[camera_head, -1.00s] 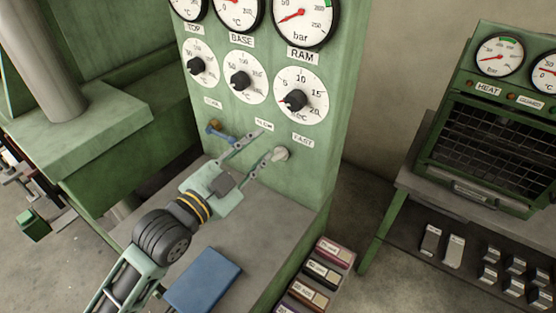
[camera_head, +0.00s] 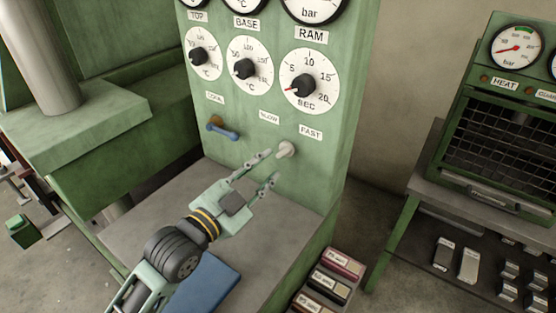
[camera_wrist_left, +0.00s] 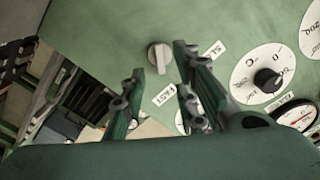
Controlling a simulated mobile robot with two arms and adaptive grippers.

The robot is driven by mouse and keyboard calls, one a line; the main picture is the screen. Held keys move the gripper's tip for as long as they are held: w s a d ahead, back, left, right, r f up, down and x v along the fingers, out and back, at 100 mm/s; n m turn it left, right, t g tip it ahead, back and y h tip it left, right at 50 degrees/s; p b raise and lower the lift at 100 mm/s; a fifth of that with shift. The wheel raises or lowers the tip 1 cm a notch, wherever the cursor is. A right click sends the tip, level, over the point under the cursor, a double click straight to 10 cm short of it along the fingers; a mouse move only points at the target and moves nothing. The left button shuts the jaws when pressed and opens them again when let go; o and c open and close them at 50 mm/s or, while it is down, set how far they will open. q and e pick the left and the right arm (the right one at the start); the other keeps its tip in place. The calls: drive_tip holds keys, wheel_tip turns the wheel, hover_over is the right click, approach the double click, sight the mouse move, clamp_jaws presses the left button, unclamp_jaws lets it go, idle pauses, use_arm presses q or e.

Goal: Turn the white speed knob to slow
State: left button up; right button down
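The white speed knob (camera_head: 286,149) is on the green panel, between the SLOW label (camera_head: 269,117) and the FAST label (camera_head: 311,132), a little below them. My left gripper (camera_head: 268,166) is open and empty in front of the panel, its fingers pointing toward the knob from the lower left. In the left wrist view the knob (camera_wrist_left: 159,57) shows beyond the fingertips, between the two fingers (camera_wrist_left: 158,60), and looks untouched. The FAST label (camera_wrist_left: 164,95) also shows between the fingers. My right gripper is not in view.
A blue-handled lever (camera_head: 222,130) is on the panel left of the knob. Black dials (camera_head: 305,86) are above. A blue pad (camera_head: 203,284) lies on the grey ledge (camera_head: 150,240) below my wrist. Labelled boxes (camera_head: 335,272) and a green heater cabinet (camera_head: 490,135) are at the right.

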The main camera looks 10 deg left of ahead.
sight(282, 154)
use_arm(q)
drive_tip(key=p+x, duration=0.1)
drive_tip(key=x, duration=0.5)
drive_tip(key=shift+c, duration=0.3)
clamp_jaws()
